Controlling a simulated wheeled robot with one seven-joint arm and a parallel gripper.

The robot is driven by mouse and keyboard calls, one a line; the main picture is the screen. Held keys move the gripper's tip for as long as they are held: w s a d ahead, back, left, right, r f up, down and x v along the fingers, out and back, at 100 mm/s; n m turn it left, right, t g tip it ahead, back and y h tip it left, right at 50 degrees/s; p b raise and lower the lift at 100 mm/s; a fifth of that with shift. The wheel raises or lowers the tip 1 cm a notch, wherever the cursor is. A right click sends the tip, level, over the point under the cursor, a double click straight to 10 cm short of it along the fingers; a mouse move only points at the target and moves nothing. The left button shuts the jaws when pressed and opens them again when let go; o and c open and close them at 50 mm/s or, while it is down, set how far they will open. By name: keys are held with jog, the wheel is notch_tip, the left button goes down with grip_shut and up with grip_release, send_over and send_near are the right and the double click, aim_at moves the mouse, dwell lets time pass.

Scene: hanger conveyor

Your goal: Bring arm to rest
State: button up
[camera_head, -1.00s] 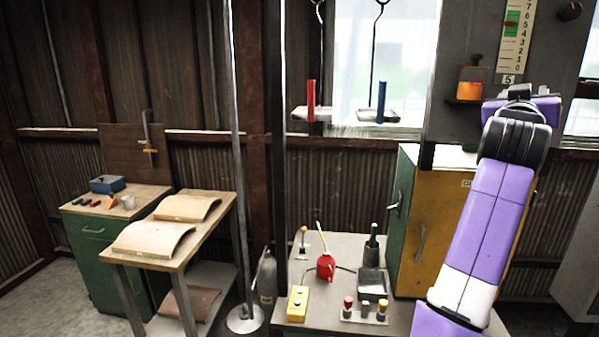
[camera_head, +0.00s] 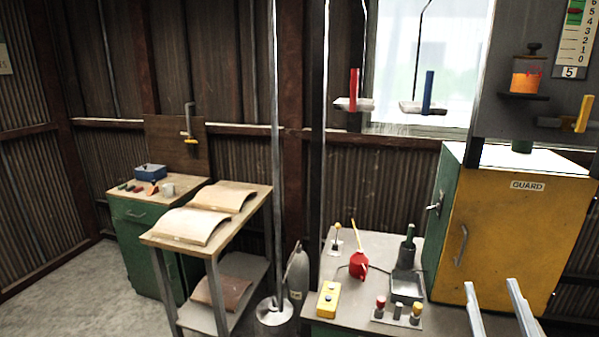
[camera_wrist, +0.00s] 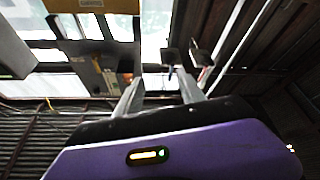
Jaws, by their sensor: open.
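My gripper (camera_head: 491,286) shows at the lower right of the head view as two pale fingers pointing up, spread apart with nothing between them. They stand in front of the yellow guard cabinet's lower edge as seen from the head. In the wrist view my gripper (camera_wrist: 158,78) is also open and empty, its fingers reaching toward the window and hanging trays. The rest of my arm is out of the head view.
Two hanging trays carry a red block (camera_head: 354,88) and a blue block (camera_head: 428,91). The yellow guard cabinet (camera_head: 495,235) stands right of the bench (camera_head: 345,260), which holds a red oil can (camera_head: 358,264) and a yellow switch box (camera_head: 328,299). A pole (camera_head: 277,170) stands left.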

jog(key=s+a+f+g+y+b, duration=0.1)
jog(key=s+a+f+g, duration=0.1)
jog(key=s+f, duration=0.5)
jog(key=s+a+f+m+g+y+b, duration=0.1)
jog(key=s+a+f, duration=0.4)
jog(key=s, duration=1)
jog(key=s+a+f+g+y+b, duration=0.1)
jog(key=s+a+f+g+y, duration=0.1)
jog(key=s+f, duration=0.7)
jog(key=s+a+g, duration=0.1)
jog(key=s+g, duration=0.1)
jog(key=s, duration=0.1)
jog(key=shift+a+f+m+g, duration=0.2)
jog(key=shift+m+g, duration=0.1)
jog(key=shift+s, duration=0.1)
